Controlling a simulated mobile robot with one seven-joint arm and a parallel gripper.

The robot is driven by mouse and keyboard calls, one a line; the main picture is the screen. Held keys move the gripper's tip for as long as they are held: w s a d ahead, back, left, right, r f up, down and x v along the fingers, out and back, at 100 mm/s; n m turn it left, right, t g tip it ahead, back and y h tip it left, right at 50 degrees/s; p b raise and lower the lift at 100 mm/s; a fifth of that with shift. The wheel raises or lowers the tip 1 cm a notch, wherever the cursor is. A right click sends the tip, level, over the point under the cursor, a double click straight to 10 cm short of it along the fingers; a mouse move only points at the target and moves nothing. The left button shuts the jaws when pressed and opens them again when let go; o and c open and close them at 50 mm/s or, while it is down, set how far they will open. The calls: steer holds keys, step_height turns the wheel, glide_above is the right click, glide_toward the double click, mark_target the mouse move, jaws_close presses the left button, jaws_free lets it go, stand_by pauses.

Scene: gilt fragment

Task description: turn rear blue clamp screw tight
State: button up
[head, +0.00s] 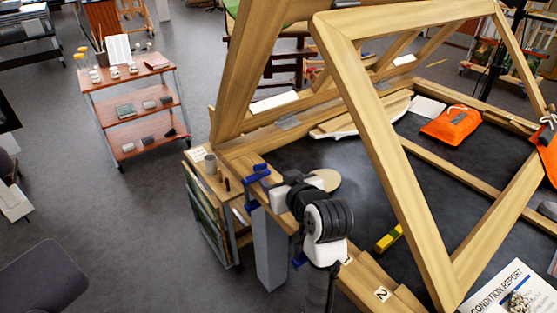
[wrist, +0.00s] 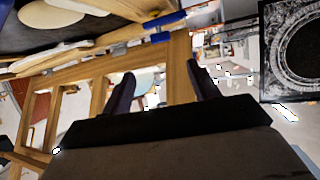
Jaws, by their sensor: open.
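A rear blue clamp (head: 257,172) sits on the corner of the wooden frame in the head view, left of my arm's white and black links. Blue bars, probably of a clamp (wrist: 166,21), cross the top of the wrist view. My gripper (wrist: 158,70) is open, its two dark fingers apart with nothing held between them. The blue parts appear above the fingertips in that picture, with no contact visible. In the head view my fingers are not clearly seen, and I cannot make out the clamp's screw. Another small blue part (head: 298,259) shows lower, beside my arm.
The wooden easel-like frame (head: 375,150) rises close to the right of my arm. A yellow block (head: 388,238) and an orange pouch (head: 451,125) lie on the dark table surface. A shelved cart (head: 130,105) stands back left. The floor at left is mostly clear.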

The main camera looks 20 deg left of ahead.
mark_target(261, 166)
steer(key=p+x, duration=0.3)
steer(key=x, duration=1)
steer(key=shift+w+a+f+p, duration=0.2)
steer(key=shift+a+f+p, duration=0.05)
steer(key=shift+p, duration=0.05)
steer(key=c, duration=1)
